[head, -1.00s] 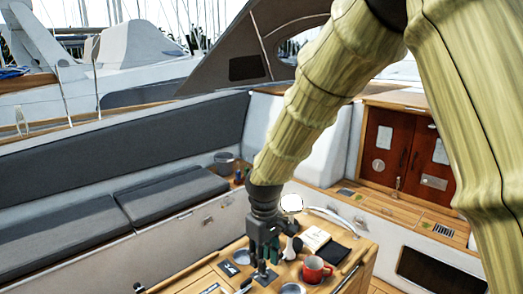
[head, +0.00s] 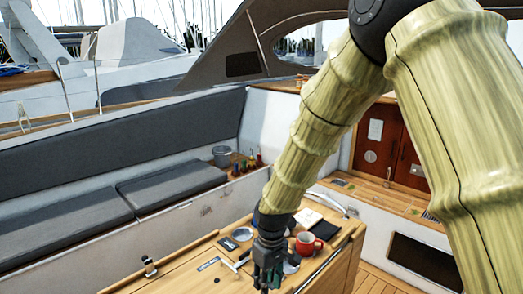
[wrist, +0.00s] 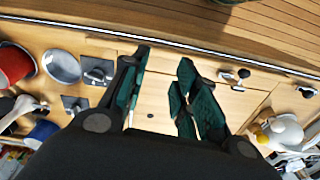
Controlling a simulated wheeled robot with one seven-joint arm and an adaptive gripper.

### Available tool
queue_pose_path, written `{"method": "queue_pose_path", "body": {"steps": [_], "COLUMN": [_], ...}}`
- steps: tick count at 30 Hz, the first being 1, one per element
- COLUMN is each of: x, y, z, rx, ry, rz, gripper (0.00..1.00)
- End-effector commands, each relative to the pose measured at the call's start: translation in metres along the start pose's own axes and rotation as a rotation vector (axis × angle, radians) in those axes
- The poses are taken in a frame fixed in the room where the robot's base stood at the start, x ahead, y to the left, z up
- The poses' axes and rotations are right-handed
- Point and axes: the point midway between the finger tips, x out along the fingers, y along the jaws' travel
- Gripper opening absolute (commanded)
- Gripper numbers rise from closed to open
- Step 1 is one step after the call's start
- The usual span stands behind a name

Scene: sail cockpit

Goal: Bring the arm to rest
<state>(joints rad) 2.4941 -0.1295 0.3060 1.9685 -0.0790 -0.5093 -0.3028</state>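My gripper (head: 268,283) points down above the cockpit table (head: 185,272), in front of the red mug (head: 307,244). In the wrist view the two dark green fingers of my gripper (wrist: 158,95) stand apart, with only bare wood showing between them. It is open and empty. My arm (head: 318,135) is bent, reaching from the upper right of the head view down to the table. The fingertips are small and dark in the head view.
The red mug (wrist: 14,66), a grey dish (wrist: 62,66) and small dark mats (wrist: 75,104) lie left in the wrist view. A white rounded item (wrist: 284,132) is at right. Cushioned benches (head: 172,188) stand left.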

Motion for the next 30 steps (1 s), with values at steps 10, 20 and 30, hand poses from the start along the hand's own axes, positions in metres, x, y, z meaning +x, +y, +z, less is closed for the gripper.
{"method": "queue_pose_path", "body": {"steps": [10,20,30], "x": [0.144,0.286,0.391], "y": [0.009,0.003,-0.02], "z": [0.066,0.172,0.302], "rx": [0.162,0.374,0.581], "ry": [0.014,0.022,0.007], "rz": [-0.048,-0.061,-0.027], "gripper": [0.29,0.29,0.29]}}
